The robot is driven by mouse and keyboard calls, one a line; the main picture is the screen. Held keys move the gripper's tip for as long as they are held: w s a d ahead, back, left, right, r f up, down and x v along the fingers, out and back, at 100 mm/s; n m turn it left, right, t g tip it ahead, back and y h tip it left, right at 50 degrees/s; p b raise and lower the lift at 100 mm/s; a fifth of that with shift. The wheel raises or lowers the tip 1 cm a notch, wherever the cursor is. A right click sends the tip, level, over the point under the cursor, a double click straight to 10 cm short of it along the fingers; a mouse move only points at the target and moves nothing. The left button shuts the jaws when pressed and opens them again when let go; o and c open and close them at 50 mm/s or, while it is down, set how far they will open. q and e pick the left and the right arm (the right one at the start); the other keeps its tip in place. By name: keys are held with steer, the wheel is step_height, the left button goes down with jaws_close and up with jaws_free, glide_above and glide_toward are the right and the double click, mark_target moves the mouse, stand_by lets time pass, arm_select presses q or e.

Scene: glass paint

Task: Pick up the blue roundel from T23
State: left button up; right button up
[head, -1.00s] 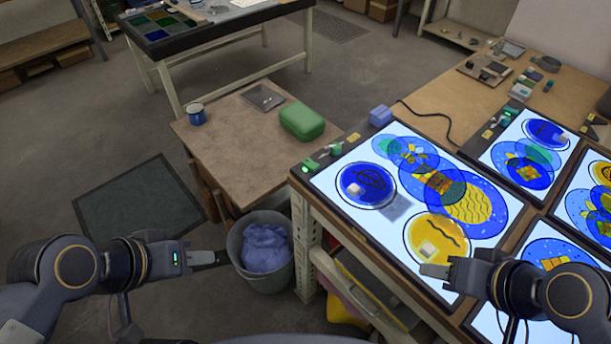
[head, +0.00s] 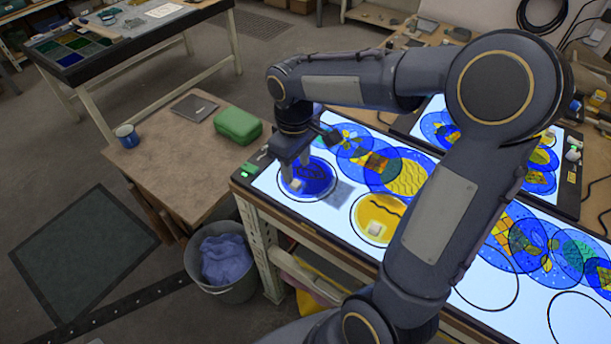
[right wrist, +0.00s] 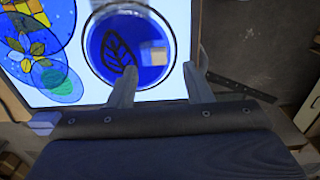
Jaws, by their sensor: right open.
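The blue roundel (head: 316,176), a dark blue disc with a leaf drawing, lies inside a black ring at the near left end of the lit table (head: 268,182). It also shows in the right wrist view (right wrist: 103,52), with a small pale block (right wrist: 153,54) on it. My right gripper (head: 293,175) is open and points down over the roundel's left part, fingers to either side of the block. In the right wrist view the fingers (right wrist: 160,78) are apart with nothing between their tips. Contact cannot be told. The T23 label is not readable. My left gripper is out of view.
A yellow roundel (head: 372,212) with a pale block lies to the right. Overlapping blue and yellow discs (head: 383,168) lie behind. A green case (head: 237,125) and blue mug (head: 127,136) stand on the wooden table (head: 165,165). A bin (head: 232,288) stands on the floor.

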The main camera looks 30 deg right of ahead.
mark_target(297, 184)
step_height(297, 184, down, 6)
steer(key=shift+d+r, duration=0.1)
jaws_close()
stand_by(0.4)
